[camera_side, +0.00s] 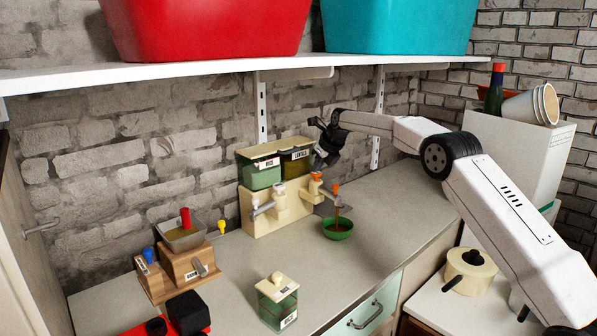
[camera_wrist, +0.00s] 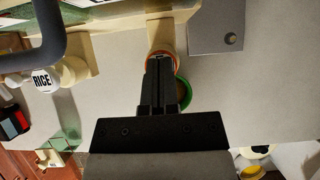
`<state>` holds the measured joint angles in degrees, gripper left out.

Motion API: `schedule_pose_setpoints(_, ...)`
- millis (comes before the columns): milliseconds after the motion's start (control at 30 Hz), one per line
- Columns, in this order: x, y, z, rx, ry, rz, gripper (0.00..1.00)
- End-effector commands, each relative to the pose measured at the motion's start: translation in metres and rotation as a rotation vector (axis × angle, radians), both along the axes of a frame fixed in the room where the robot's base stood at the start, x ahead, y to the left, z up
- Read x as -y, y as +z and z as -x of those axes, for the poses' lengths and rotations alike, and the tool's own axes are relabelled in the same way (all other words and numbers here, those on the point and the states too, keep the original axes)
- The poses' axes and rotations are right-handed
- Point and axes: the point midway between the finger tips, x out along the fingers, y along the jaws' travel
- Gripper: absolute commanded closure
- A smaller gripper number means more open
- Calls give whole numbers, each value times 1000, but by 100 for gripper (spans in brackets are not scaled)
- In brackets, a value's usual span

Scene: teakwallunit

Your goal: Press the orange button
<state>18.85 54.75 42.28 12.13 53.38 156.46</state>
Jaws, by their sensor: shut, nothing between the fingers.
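The orange button (camera_side: 316,175) sits on top of the right-hand spout of a cream dispenser (camera_side: 262,215) on the counter. My gripper (camera_side: 319,166) is shut and empty, pointing down with its fingertips at the orange button. In the wrist view the shut fingers (camera_wrist: 159,60) cover most of an orange round edge (camera_wrist: 163,53). I cannot tell whether the button is pressed down. A green bowl (camera_side: 338,236) stands below the right spout, with a brown stream (camera_side: 338,212) coming down into it. In the wrist view the bowl (camera_wrist: 185,92) is partly hidden by the fingers.
A white shelf (camera_side: 200,72) hangs above with red and teal tubs. The counter right of the bowl is clear.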

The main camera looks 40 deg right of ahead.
Motion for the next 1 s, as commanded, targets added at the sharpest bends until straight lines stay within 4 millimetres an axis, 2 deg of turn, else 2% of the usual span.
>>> schedule_pose_setpoints(200,0,-7,0,-3,1,-1,100)
schedule_pose_setpoints(667,0,-10,0,-4,0,-1,100)
schedule_pose_setpoints(1000,0,1,0,-2,0,-1,100)
